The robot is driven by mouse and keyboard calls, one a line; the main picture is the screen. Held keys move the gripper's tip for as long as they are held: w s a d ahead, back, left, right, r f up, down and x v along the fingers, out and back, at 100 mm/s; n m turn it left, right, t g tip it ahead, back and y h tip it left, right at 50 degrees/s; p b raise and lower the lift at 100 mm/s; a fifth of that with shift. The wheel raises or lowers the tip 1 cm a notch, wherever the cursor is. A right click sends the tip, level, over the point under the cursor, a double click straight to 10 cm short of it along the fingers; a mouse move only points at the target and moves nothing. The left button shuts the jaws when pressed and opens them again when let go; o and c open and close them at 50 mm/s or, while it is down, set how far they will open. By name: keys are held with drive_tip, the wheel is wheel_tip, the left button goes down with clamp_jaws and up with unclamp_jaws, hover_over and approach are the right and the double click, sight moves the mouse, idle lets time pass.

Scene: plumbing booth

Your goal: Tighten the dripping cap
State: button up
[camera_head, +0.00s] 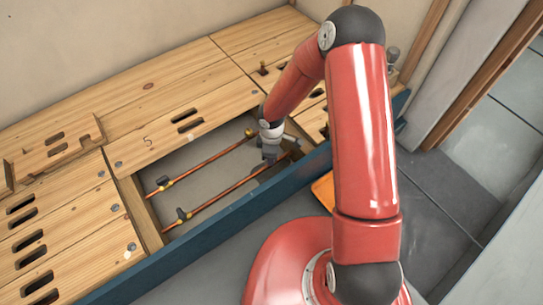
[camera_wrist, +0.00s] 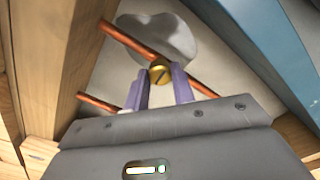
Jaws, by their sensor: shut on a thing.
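A round brass cap (camera_wrist: 160,75) with a dark slot across its top shows in the wrist view, on a copper pipe (camera_wrist: 140,43). My gripper (camera_wrist: 161,72) points down into the floor opening, its two fingertips shut on either side of the cap. A grey wet-looking patch (camera_wrist: 158,32) lies on the surface beyond the cap. In the head view my gripper (camera_head: 270,155) is over the right end of the nearer copper pipe (camera_head: 230,191); it hides the cap there. I cannot tell whether the cap is dripping.
A second copper pipe (camera_head: 210,160) runs behind, with a brass end (camera_head: 249,133). Both pipes have dark-handled valves at left. Wooden panels (camera_head: 70,125) surround the opening, and a blue beam (camera_head: 225,215) borders its near side.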

drive_tip(key=shift+m, duration=0.4)
drive_tip(key=o, duration=1)
drive_tip(key=shift+r+p, duration=1)
drive_tip(key=shift+r, duration=2.9)
